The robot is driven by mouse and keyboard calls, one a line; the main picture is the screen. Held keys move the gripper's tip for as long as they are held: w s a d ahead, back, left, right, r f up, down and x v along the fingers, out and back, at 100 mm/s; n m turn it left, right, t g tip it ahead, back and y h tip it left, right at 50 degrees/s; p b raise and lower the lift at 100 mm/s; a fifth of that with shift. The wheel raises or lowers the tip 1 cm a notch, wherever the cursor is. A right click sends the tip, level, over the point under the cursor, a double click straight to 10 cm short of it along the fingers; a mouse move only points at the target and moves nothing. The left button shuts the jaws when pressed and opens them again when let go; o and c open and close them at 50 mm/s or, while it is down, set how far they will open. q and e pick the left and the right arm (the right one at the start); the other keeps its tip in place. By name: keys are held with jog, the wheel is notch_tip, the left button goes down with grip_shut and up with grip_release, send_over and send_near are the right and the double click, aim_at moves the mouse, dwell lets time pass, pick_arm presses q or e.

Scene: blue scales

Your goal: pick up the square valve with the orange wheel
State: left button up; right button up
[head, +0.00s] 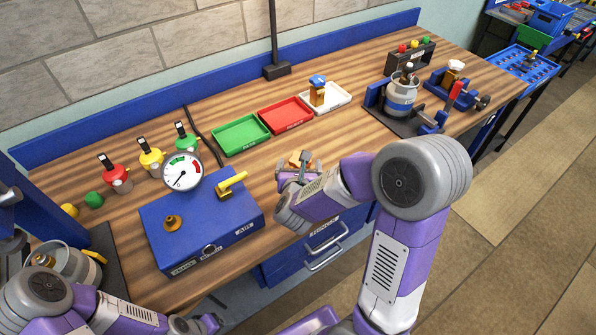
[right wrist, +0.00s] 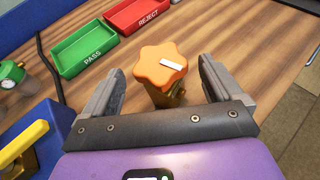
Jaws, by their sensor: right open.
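The valve with the orange wheel (right wrist: 160,64) stands upright on the wooden bench, its brass body mostly hidden under the lobed wheel, which has a white mark. In the head view its orange top (head: 300,157) shows just beyond my right gripper (head: 297,174), which partly hides it. In the right wrist view my right gripper (right wrist: 160,82) is open, with one finger on either side of the valve. A gap shows between each finger and the wheel. My left gripper (head: 207,323) is low at the bottom left, and its fingers are too unclear to read.
A blue box (head: 205,240) with a gauge and yellow lever stands left of the valve. Green (head: 240,136), red (head: 286,115) and white (head: 338,98) trays lie behind; a blue-wheeled valve (head: 317,92) is in the white one. A clamp fixture (head: 402,95) stands to the right.

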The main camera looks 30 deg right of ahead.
jog(key=x, duration=0.4)
jog(key=shift+w+d+f, duration=0.15)
jog(key=shift+w+d, duration=0.05)
jog(key=shift+w, duration=0.1)
grip_shut()
dwell(0.3)
